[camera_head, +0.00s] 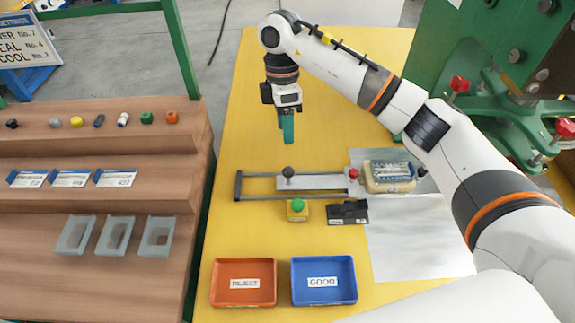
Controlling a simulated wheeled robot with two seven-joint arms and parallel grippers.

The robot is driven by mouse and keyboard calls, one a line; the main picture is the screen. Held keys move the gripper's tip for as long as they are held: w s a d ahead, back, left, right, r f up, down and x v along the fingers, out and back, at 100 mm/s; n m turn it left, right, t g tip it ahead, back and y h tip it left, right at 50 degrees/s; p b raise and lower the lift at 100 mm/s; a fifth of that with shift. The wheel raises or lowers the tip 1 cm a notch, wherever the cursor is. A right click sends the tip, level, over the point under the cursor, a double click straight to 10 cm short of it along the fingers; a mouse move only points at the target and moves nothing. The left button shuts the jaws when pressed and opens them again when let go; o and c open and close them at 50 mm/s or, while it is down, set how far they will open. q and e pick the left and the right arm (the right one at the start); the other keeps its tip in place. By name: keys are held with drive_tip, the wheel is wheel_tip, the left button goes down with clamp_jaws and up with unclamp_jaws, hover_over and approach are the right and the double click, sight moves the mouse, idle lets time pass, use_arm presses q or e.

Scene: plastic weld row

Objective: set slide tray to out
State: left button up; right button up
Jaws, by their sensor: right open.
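The slide unit lies on the yellow table, with a dark rail frame (262,197) running left to right. A pale grey slide tray plate (320,183) sits in the frame, reaching toward its right end. A dark round knob (288,173) stands at the plate's left end. The left part of the frame is empty. My right gripper (287,138) points down with teal fingers, above and behind the knob in the picture, apart from it and empty. The fingers overlap from this angle, so their gap is hidden. My left gripper is not in view.
A red knob (353,174) and a beige wrapped block (390,178) are at the slide's right. A green button box (298,210) and black device (347,212) stand in front. Orange (243,303) and blue (324,299) trays lie nearer. A green machine (500,60) is at right.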

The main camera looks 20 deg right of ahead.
sight(287, 168)
drive_tip(key=f, duration=0.3)
drive_tip(key=s+f, duration=0.1)
drive_tip(key=f, duration=0.3)
drive_tip(key=s+f, duration=0.1)
drive_tip(key=f, duration=0.3)
drive_tip(key=shift+s+a+f+p, duration=0.1)
drive_tip(key=shift+s+f+p, duration=0.1)
drive_tip(key=shift+p, duration=0.15)
drive_tip(key=shift+c, duration=0.2)
clamp_jaws()
